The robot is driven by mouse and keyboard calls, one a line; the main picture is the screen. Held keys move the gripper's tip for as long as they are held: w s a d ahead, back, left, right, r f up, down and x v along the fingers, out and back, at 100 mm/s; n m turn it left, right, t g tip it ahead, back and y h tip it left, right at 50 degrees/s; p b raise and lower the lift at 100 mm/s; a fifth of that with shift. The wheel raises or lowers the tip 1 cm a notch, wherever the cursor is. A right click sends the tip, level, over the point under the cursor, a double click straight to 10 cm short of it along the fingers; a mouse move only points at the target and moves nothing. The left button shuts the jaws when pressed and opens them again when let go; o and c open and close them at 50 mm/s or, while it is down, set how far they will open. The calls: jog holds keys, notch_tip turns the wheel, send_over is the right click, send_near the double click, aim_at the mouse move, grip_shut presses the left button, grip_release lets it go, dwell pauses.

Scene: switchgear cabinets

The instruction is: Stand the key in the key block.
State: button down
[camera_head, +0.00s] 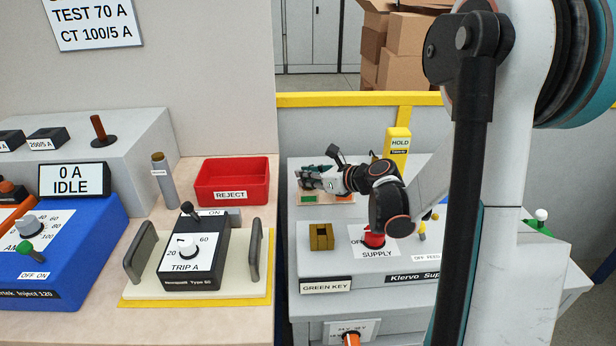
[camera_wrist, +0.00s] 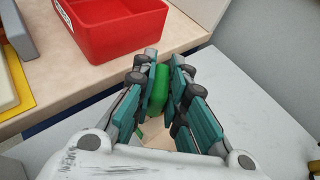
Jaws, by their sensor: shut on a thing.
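The green key (camera_wrist: 158,92) is between the fingers of my gripper (camera_wrist: 156,72) in the wrist view. My gripper is shut on it, and the fingers hide part of it. In the head view my gripper (camera_head: 306,179) is low over a pale wooden tray (camera_head: 340,198) with a green patch, at the back of the grey cabinet top. I cannot tell whether the key touches the tray. A brass-coloured block (camera_head: 321,236) with an opening in its top stands nearer the front, above the GREEN KEY label (camera_head: 326,287). It looks like the key block and is apart from my gripper.
A red SUPPLY knob (camera_head: 374,238) stands right of the brass block, below my arm. A yellow HOLD post (camera_head: 397,146) rises behind. The red REJECT bin (camera_head: 232,181) and TRIP A unit (camera_head: 190,255) are on the left bench. The cabinet top around the brass block is fairly clear.

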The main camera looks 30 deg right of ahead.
jog(key=c, duration=1.5)
grip_release()
jog(key=shift+c, duration=0.2)
